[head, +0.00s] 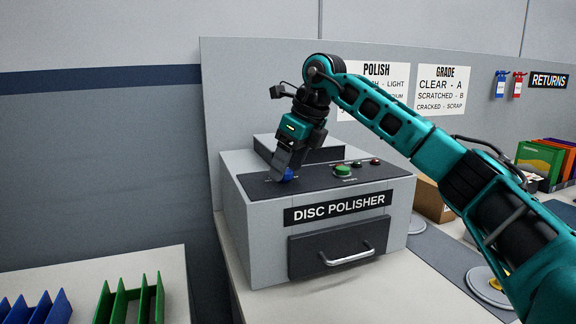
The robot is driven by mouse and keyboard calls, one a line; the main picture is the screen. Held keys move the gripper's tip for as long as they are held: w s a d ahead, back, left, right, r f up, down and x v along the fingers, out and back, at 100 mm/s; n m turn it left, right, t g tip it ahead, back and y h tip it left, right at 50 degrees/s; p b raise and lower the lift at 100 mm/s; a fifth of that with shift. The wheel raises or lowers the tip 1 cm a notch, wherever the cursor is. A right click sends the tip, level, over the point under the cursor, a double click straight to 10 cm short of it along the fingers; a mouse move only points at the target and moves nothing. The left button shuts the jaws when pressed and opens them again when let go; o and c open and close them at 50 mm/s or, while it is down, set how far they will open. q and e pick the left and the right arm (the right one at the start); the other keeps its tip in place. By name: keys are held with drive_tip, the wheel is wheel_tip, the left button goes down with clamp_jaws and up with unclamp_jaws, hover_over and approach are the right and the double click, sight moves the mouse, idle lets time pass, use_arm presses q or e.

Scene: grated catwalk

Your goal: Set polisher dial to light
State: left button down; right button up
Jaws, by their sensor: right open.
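The disc polisher (240,235) is a grey box on the bench with a dark top panel and a labelled front. A blue dial (288,174) sits at the left of the top panel. My right gripper (284,176) points down at the dial, with its fingers at or around it; the fingers hide part of the dial and its markings, so I cannot tell its setting or whether they touch. The right gripper is open. A polish sign (377,70) behind is partly covered by my right arm; the word "light" shows. My left gripper is not in view.
The polisher's drawer (340,250) is shut. Green (128,300) and blue racks (38,308) stand at lower left. A cardboard box (432,200) and coloured folders (545,160) are at right.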

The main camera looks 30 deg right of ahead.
drive_tip(key=c, duration=1)
drive_tip(key=shift+c, duration=0.2)
